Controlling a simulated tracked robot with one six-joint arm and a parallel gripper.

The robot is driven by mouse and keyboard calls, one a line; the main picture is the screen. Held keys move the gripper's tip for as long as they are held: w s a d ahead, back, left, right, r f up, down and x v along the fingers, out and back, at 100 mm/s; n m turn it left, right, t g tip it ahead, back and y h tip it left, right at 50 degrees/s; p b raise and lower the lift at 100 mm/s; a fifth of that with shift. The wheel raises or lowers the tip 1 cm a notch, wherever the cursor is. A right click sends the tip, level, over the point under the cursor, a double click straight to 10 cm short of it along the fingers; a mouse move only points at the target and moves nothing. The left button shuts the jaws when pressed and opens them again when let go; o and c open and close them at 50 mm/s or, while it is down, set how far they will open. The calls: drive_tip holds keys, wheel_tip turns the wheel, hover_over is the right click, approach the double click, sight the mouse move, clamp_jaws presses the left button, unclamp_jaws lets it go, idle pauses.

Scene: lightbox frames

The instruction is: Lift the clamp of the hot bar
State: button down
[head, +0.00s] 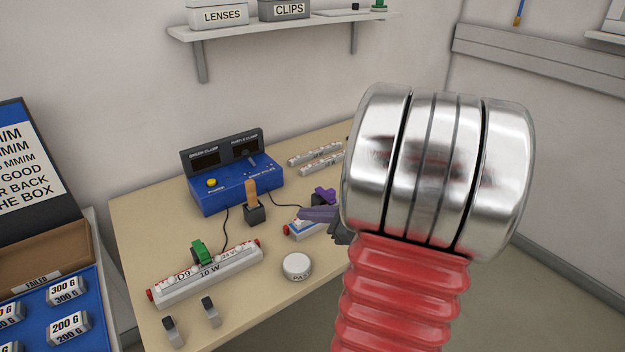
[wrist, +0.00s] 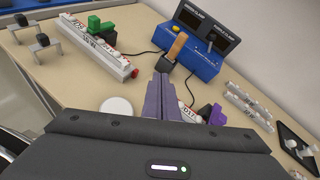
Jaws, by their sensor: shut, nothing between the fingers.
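A white bar marked 10 W (head: 222,275) with red ends lies on the bench, with a green clamp (head: 201,252) on it; the clamp also shows in the wrist view (wrist: 98,26). A second bar (head: 304,230) lies to its right, partly hidden by my gripper. A purple clamp (head: 325,195) is at this second bar; it also shows in the wrist view (wrist: 214,115). My gripper (head: 308,214) is shut and empty, its purple fingers above the second bar, left of the purple clamp in the wrist view (wrist: 162,82). I cannot tell which bar is hot.
A blue meter box (head: 232,185) with two dark displays and cables stands behind. A wooden-handled tool (head: 251,192) stands in a black holder. A round white pad (head: 296,266) and two small stands (head: 210,311) lie in front. More bars (head: 316,153) lie at the back.

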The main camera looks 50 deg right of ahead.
drive_tip(key=s+d+f+m+t+h, duration=0.1)
drive_tip(key=s+d+m+h, duration=0.4)
drive_tip(key=d, duration=0.8)
drive_tip(key=s+f+m, duration=0.1)
drive_tip(key=s+m, duration=0.1)
drive_tip(key=shift+s+d+f+m, duration=0.15)
drive_tip(key=shift+s+m, duration=0.15)
drive_tip(key=shift+s, duration=0.05)
drive_tip(key=shift+w, duration=0.1)
